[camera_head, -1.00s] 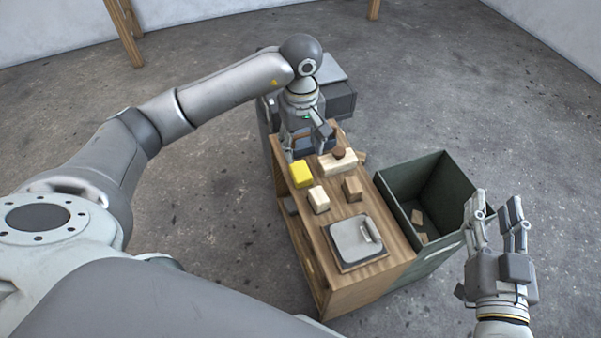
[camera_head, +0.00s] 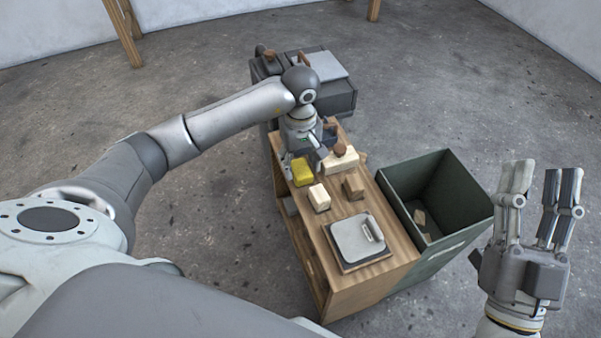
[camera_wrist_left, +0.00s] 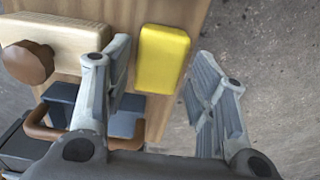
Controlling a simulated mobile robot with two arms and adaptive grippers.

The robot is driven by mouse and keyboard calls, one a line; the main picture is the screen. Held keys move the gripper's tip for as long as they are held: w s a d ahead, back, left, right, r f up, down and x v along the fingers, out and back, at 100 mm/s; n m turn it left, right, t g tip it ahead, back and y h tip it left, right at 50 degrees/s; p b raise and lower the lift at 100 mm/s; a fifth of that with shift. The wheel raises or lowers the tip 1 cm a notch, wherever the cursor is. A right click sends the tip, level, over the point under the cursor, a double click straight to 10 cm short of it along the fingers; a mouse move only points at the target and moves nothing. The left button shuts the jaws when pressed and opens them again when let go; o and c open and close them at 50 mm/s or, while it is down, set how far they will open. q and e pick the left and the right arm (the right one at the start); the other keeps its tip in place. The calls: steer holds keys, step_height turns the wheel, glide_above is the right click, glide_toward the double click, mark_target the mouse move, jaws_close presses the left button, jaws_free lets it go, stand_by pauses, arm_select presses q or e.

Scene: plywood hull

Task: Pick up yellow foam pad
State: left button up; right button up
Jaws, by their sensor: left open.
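The yellow foam pad (camera_head: 302,172) is a small block on the wooden workbench top, near its left edge. My left gripper (camera_head: 304,168) is open right above and around the pad in the head view, partly covering it. In the left wrist view the yellow pad (camera_wrist_left: 163,58) shows between and beyond the two spread fingers of the left gripper (camera_wrist_left: 165,85). I cannot tell whether a finger touches it. My right gripper (camera_head: 540,190) is empty at the right, fingers raised and spread apart, away from the bench.
A wooden block with a brown knob (camera_head: 341,160) lies close to the pad. Two small wooden blocks (camera_head: 319,197) (camera_head: 353,187) and a grey-lidded plate (camera_head: 357,241) are on the bench. A green bin (camera_head: 470,192) with scraps stands at right. A dark case (camera_head: 335,97) is behind.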

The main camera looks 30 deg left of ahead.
arm_select(q)
steer(key=shift+f+b, duration=0.35)
steer(key=shift+f, duration=1.05)
steer(key=c, duration=0.6)
arm_select(e)
steer(key=s+r+t+y, duration=0.1)
steer(key=s+r+t, duration=0.1)
steer(key=s+r, duration=0.1)
steer(key=shift+d, duration=0.15)
arm_select(q)
steer(key=shift+r, duration=0.15)
